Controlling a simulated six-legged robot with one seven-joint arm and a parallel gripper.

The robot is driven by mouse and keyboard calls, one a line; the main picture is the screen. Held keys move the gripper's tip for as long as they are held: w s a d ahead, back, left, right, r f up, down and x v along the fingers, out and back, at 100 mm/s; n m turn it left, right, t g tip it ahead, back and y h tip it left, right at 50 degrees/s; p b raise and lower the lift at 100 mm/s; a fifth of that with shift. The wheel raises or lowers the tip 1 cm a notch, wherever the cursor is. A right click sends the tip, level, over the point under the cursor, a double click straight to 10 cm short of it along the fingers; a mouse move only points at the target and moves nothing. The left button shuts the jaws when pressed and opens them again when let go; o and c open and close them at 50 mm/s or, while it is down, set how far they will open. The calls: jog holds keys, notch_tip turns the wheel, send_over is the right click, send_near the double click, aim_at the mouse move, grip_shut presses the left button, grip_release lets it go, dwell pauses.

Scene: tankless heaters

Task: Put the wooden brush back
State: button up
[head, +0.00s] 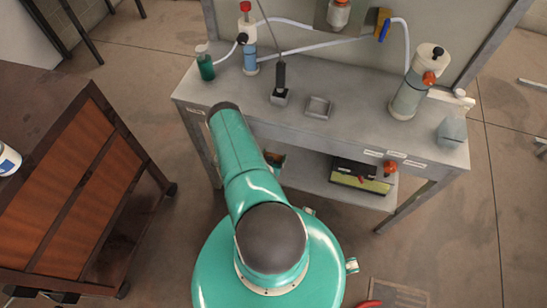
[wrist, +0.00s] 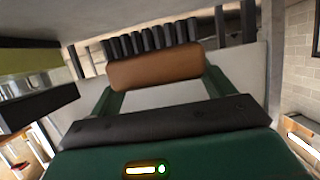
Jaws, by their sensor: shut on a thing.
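The wooden brush (wrist: 155,68) has a brown block and a row of black bristles pointing up and away in the wrist view. My gripper (wrist: 160,80) is shut on the brush block, with a green finger at each end of it. The brush appears held below the grey tabletop underside, which spans the top of the wrist view. In the head view, my teal arm reaches to the workbench's front edge. My gripper cannot be made out there, and the brush is not clearly visible.
The grey workbench (head: 340,110) carries a small square tray (head: 318,107), a green bottle (head: 206,66) and cylinders with hoses. Its lower shelf (head: 318,181) holds a black and yellow-green box (head: 360,177) at right. A wooden cart (head: 75,190) stands left. Floor at right is mostly clear.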

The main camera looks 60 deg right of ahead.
aim_at(274, 154)
jog(key=d+f, duration=0.1)
jog(key=f, duration=0.1)
jog(key=w+d+f, duration=0.1)
jog(key=d+f, duration=0.1)
jog(key=shift+w+d+f, duration=0.15)
jog(key=shift+d+f, duration=0.15)
jog(key=shift+f, duration=1.65)
jog(key=o, duration=1)
jog(key=v, duration=1.2)
jog(key=shift+w, duration=0.1)
